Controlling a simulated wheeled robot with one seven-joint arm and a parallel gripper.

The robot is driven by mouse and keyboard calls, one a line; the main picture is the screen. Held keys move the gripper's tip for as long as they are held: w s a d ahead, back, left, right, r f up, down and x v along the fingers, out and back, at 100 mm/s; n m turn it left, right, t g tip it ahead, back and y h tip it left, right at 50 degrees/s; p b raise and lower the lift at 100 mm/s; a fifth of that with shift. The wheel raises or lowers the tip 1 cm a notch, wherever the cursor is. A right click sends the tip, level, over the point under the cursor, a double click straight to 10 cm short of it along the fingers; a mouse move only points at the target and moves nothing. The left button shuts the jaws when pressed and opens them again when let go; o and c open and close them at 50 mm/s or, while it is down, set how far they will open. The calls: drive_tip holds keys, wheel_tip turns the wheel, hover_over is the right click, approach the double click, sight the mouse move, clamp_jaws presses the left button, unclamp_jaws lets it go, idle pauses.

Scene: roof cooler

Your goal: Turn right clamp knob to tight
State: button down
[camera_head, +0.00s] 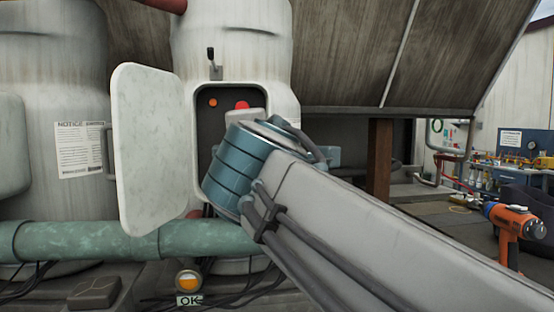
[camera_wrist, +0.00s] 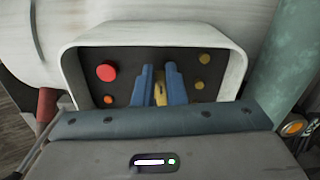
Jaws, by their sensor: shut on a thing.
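In the wrist view my gripper (camera_wrist: 160,75) reaches into an open recessed panel (camera_wrist: 128,70). Its two blue fingers are shut on a yellow piece (camera_wrist: 160,95), which looks like a knob; its outer shape is mostly hidden by the fingers, and I cannot read its setting. In the head view the open panel (camera_head: 203,115) is in the white tank, and my arm covers its lower right part, hiding the fingers and the held piece.
The panel's door (camera_head: 150,150) stands open to the left. A red button (camera_wrist: 106,71), an orange button (camera_wrist: 108,100) and two gold round parts (camera_wrist: 204,58) flank the fingers. A green pipe (camera_head: 90,242) runs below. An orange tool (camera_head: 515,221) is at the right.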

drive_tip(key=shift+s+a+f+m+b, duration=0.1)
drive_tip(key=shift+a+f+m+b, duration=0.2)
drive_tip(key=shift+a+m+b, duration=0.1)
drive_tip(key=shift+r+y, duration=0.15)
drive_tip(key=shift+y, duration=0.15)
drive_tip(key=c, duration=1.7)
unclamp_jaws()
drive_tip(key=o, duration=0.5)
drive_tip(key=shift+a, duration=0.35)
drive_tip(key=shift+c, duration=0.2)
drive_tip(key=shift+d, duration=0.35)
drive_tip(key=shift+r, duration=0.1)
